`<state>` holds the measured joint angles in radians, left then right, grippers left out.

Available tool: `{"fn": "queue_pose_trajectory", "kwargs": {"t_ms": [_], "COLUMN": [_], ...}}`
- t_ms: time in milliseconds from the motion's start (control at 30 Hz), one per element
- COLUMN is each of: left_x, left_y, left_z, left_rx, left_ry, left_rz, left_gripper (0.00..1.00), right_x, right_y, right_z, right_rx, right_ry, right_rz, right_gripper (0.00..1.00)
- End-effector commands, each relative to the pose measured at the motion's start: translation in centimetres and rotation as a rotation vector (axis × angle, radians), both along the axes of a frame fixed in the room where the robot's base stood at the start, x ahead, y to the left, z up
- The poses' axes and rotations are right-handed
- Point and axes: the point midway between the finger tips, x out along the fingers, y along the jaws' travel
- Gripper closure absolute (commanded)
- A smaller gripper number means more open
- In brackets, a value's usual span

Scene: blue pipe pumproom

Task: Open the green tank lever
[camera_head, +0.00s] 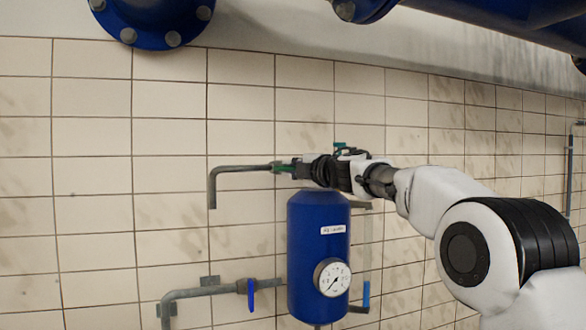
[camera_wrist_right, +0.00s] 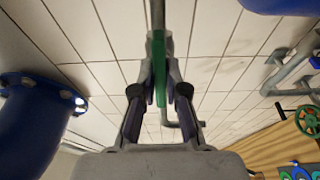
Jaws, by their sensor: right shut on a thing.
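The green lever (camera_head: 283,168) sits on the grey pipe (camera_head: 235,170) above the blue tank (camera_head: 305,220). It also shows in the wrist view as a long green bar (camera_wrist_right: 159,80) lying between the fingers. My right gripper (camera_head: 298,169) comes in from the right over the tank top and is shut on the lever; in the wrist view its two fingers (camera_wrist_right: 159,92) flank the bar. The gripper hides part of the pipe and lever mount in the head view. A small green piece (camera_head: 340,146) shows just above the gripper. My left gripper is in neither view.
The tank bears a round gauge (camera_head: 332,278). A lower grey pipe (camera_head: 205,292) carries a blue lever (camera_head: 251,294). A tiled wall stands close behind. Large blue flanged pipes (camera_head: 155,18) hang above. A green handwheel (camera_wrist_right: 308,122) shows at the right of the wrist view.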

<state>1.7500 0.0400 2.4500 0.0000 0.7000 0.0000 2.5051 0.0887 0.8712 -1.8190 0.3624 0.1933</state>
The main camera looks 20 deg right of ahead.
Motion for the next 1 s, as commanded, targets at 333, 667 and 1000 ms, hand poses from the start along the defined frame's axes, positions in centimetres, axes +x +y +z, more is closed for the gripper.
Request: {"fn": "queue_pose_trajectory", "kwargs": {"t_ms": [333, 667, 1000], "left_x": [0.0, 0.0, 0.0], "left_y": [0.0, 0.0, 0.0], "left_z": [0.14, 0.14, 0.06], "left_rx": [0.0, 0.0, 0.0], "left_ry": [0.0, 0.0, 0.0], "left_rz": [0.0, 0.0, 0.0], "left_gripper": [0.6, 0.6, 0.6], "right_x": [-0.24, -0.21, -0.11], "right_y": [-0.29, -0.27, -0.16], "right_z": [1.16, 1.02, 0.47], "right_rx": [-0.019, -0.018, -0.019], "right_ry": [-0.025, -0.021, -0.013], "right_rz": [-0.008, -0.007, -0.004], "right_gripper": [1.0, 0.62, 0.62]}}
